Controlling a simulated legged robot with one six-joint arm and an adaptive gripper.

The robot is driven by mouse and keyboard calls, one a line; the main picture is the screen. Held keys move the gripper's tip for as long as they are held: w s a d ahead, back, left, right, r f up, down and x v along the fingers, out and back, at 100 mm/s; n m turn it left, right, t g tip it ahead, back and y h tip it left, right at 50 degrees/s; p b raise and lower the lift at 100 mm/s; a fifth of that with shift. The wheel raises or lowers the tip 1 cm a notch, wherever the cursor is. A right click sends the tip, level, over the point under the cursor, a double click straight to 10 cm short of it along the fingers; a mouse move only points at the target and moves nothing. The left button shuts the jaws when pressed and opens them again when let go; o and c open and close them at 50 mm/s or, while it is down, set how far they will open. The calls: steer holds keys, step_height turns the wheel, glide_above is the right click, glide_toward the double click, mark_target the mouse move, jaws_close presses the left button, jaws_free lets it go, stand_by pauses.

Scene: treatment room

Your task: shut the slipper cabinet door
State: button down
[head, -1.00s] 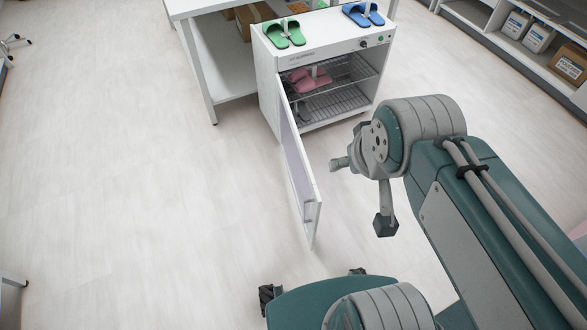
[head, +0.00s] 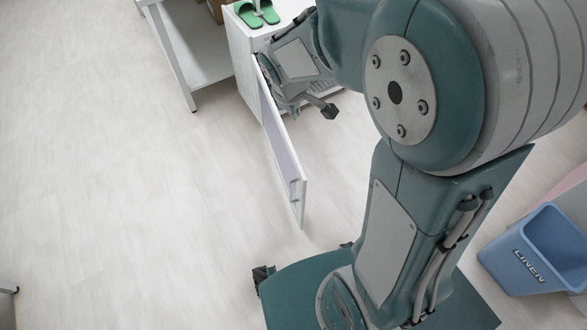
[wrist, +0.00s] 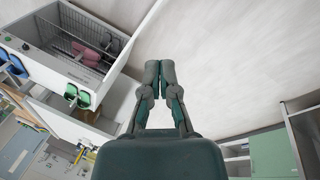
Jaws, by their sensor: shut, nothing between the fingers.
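The slipper cabinet (head: 242,52) is a white box at the top of the head view, largely covered by my arm. Its door (head: 283,150) stands wide open, hinged at the cabinet's left front edge and reaching toward me, with a handle (head: 296,190) near its free end. In the wrist view the cabinet (wrist: 48,38) is at upper left, with pink slippers (wrist: 88,54) on a wire shelf inside. My gripper (wrist: 160,72) is shut and empty, to the right of the cabinet opening. In the head view it is near the hinge end of the door; contact cannot be told.
Green slippers (head: 256,12) lie on the cabinet top; blue slippers (wrist: 12,62) show in the wrist view. A white table (head: 185,50) stands left of the cabinet. A blue linen bin (head: 540,250) is at right. The floor left of the door is clear.

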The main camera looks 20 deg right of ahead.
steer(key=w+a+f+n+g, duration=0.1)
steer(key=w+f+n, duration=0.15)
steer(key=f, duration=0.45)
steer(key=w+a+f+n, duration=0.2)
steer(key=f+n, duration=0.1)
steer(key=f, duration=0.5)
steer(key=n+g+h, duration=0.1)
steer(key=n, duration=0.3)
glide_toward(292, 183)
steer(key=x, duration=0.3)
steer(key=d+x, duration=0.1)
steer(key=x, duration=0.2)
steer(key=shift+w+r, duration=0.1)
steer(key=shift+r, duration=0.05)
steer(key=shift+d, duration=0.6)
